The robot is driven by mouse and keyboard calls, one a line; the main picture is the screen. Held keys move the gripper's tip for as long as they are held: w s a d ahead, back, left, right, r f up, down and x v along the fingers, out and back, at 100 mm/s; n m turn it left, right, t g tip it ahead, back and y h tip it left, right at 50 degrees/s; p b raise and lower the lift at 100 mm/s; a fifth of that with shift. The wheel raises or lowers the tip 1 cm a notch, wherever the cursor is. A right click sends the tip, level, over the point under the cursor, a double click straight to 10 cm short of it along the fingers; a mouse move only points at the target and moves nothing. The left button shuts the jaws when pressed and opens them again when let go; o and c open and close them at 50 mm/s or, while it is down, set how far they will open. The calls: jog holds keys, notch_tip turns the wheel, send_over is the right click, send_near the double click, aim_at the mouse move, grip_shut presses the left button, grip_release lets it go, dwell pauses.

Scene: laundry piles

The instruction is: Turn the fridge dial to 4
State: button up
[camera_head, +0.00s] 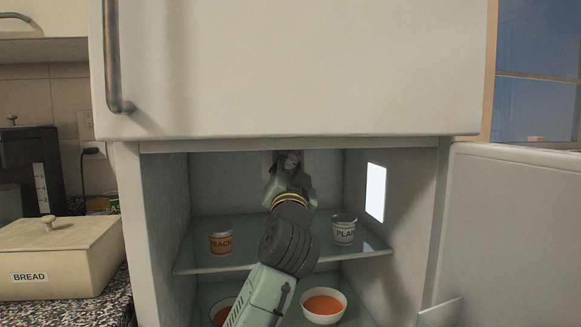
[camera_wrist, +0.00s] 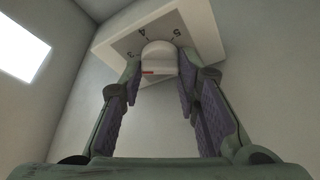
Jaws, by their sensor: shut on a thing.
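The fridge dial is a pale round knob (camera_wrist: 160,56) on a white number plate (camera_wrist: 112,48) in the wrist view. The figures 3, 4 and 5 show along the plate beyond the knob, with a short red mark on the knob's near face. I cannot tell which number the mark points to. My gripper (camera_wrist: 160,72) has its two padded fingers on either side of the knob and is shut on it. In the head view my gripper (camera_head: 287,160) reaches to the back wall of the open fridge, covering most of the dial.
Bowls of orange soup, one at right (camera_head: 323,305), stand lower. A lit panel (camera_head: 376,192) is on the right wall. The fridge door (camera_head: 515,230) stands open at right.

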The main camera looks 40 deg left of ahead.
jog(key=shift+m, duration=0.3)
jog(key=m+h+p, duration=0.1)
jog(key=m, duration=0.1)
jog(key=m+h+p, duration=0.1)
jog(key=m, duration=0.1)
jog(key=shift+s+a+r+m, duration=0.1)
jog(key=shift+r+m, duration=0.1)
jog(key=shift+m, duration=0.1)
jog(key=m+h+p, duration=0.2)
jog(key=m, duration=0.3)
jog(key=o, duration=1.2)
jog(key=shift+c, duration=0.2)
jog(key=r+v, duration=0.1)
jog(key=v, duration=0.7)
jog(key=shift+f, duration=0.4)
